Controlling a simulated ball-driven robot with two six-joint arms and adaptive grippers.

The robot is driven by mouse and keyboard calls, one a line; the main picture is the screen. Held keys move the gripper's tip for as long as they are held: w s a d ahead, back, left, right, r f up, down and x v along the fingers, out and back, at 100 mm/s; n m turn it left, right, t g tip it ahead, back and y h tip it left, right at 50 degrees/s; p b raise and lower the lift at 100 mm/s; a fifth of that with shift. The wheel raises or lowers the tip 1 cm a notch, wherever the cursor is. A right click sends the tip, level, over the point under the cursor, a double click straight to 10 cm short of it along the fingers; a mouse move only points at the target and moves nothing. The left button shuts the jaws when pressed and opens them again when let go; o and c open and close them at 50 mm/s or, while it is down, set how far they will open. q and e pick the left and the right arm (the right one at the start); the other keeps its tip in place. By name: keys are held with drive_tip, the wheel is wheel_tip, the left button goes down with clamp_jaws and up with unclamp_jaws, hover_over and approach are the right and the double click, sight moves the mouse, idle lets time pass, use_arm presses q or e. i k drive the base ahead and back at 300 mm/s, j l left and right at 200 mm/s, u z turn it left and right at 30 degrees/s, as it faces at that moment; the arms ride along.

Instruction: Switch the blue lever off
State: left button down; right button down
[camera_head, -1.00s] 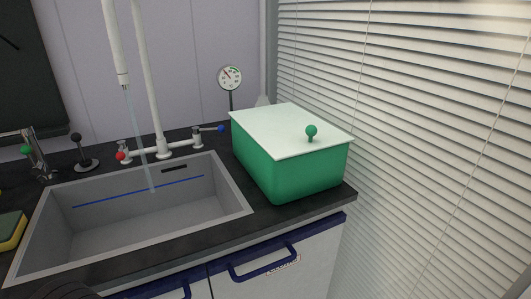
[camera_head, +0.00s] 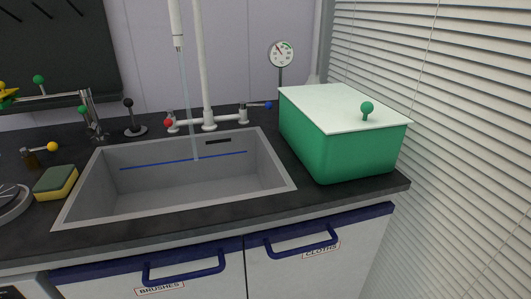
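The blue lever (camera_head: 266,104) is a small blue-tipped handle on the right end of the white tap (camera_head: 209,121) behind the sink. It points to the right, close to the green box. A red knob (camera_head: 168,123) sits on the tap's left end. A thin stream of water (camera_head: 186,90) runs from the hanging white spout (camera_head: 178,40) into the grey sink (camera_head: 190,192). Neither of my grippers shows in the view.
A green box (camera_head: 340,150) with a white lid stands right of the sink. A sponge (camera_head: 56,182) and a black-knobbed stand (camera_head: 134,122) are at left. A gauge (camera_head: 281,54) rises behind the box. Blue-handled cupboards (camera_head: 302,240) are below, and blinds (camera_head: 460,130) at right.

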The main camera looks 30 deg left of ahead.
sight(257, 105)
drive_tip(key=u, duration=1.3)
